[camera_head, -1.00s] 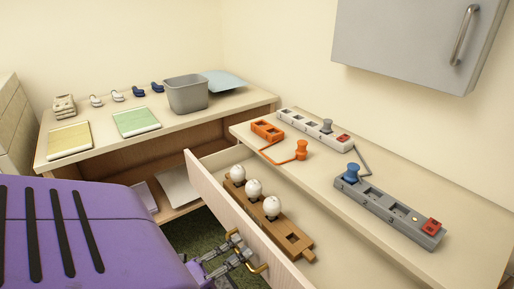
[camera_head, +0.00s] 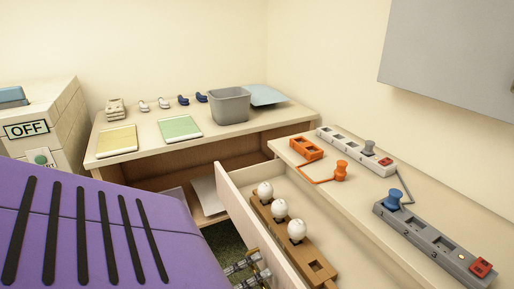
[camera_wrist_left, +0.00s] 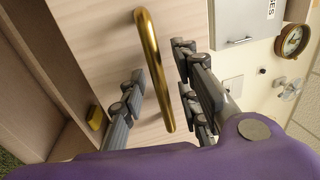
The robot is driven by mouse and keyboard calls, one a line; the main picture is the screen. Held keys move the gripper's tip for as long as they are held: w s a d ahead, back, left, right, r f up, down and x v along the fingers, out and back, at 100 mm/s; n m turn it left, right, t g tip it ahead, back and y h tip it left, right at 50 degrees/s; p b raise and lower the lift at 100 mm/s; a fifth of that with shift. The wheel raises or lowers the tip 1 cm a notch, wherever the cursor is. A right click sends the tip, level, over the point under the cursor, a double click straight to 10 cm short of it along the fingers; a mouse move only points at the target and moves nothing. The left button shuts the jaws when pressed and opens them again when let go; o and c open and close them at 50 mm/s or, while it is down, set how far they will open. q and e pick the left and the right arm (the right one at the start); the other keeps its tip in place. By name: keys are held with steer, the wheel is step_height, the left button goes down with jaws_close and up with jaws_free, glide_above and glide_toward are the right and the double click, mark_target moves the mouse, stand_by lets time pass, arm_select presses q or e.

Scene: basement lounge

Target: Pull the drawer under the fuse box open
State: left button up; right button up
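The drawer (camera_head: 245,215) under the counter stands well open in the head view, its pale wooden front pulled out to the left. The grey fuse box (camera_head: 455,60) hangs on the wall above; its labelled front (camera_wrist_left: 238,22) shows in the left wrist view. The drawer's curved brass handle (camera_wrist_left: 152,70) lies between the fingers of my left gripper (camera_wrist_left: 158,95). The fingers are apart, with a visible gap on the left side of the handle. In the head view my left gripper (camera_head: 245,270) is at the drawer front, partly cut off by the bottom edge. My right gripper is not in view.
Inside the drawer lies a wooden holder (camera_head: 290,235) with white bulbs. Power strips (camera_head: 430,240) and an orange plug (camera_head: 341,170) lie on the counter above. A low table (camera_head: 160,142) with a grey bin (camera_head: 230,105) stands behind. A tiled block with an OFF sign (camera_head: 26,129) is left.

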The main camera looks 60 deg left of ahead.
arm_select(q)
steer(key=v, duration=1.2)
stand_by(0.5)
